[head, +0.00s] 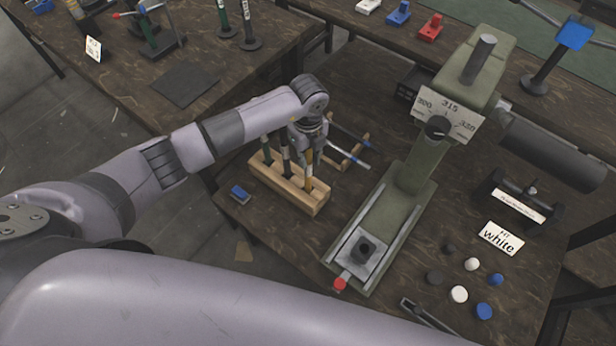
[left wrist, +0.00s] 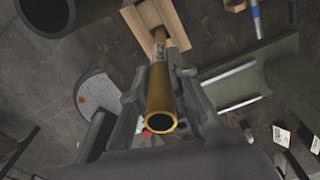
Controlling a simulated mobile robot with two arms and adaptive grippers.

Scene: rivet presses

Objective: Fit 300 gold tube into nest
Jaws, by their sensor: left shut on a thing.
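The gold tube (head: 309,184) stands at the right end of the wooden rack (head: 263,179). In the left wrist view the gold tube (left wrist: 160,95) runs between my fingers, open end toward the camera, its far end at the wood. My left gripper (head: 308,148) is shut on it from above; its fingers are partly hidden in the head view. Dark tubes (head: 267,157) stand in the other rack holes. The black nest (head: 365,249) sits on the sliding plate of the green press (head: 420,170), right of the rack. My right gripper is not in view.
The press dial (head: 437,128) reads 300, 315 and 330. A blue block (head: 240,194) lies left of the rack.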

